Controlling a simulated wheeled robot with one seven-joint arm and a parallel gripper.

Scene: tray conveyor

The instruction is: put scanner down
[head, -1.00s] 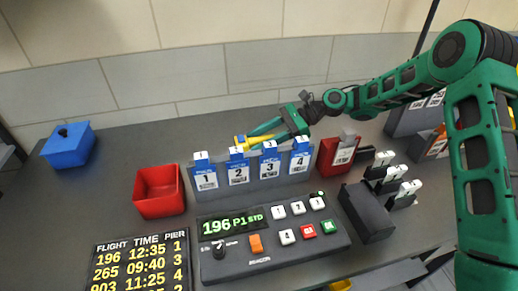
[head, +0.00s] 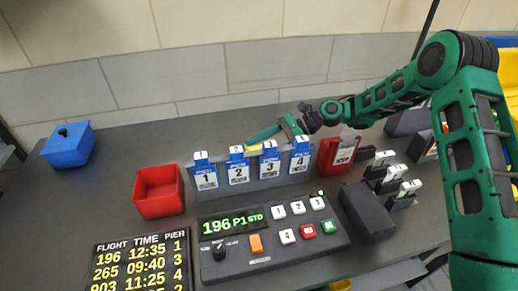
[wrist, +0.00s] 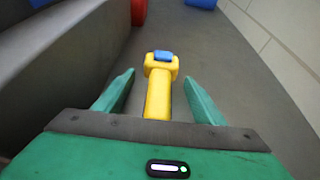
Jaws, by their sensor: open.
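The scanner (wrist: 159,92) is yellow with a blue piece at its far end. In the wrist view it lies on the dark tabletop between my gripper's two green fingers, with a gap on each side. My gripper (wrist: 160,90) is open. In the head view my gripper (head: 270,134) is low behind the row of blue numbered pier cards. Only a bit of the yellow scanner (head: 256,154) shows there, above and behind the cards; the rest is hidden by them.
A grey card rack (head: 253,186) stands just in front of my gripper. A red open bin (head: 159,206) and a blue lidded box (head: 68,147) are at left. The table behind the bin is clear.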

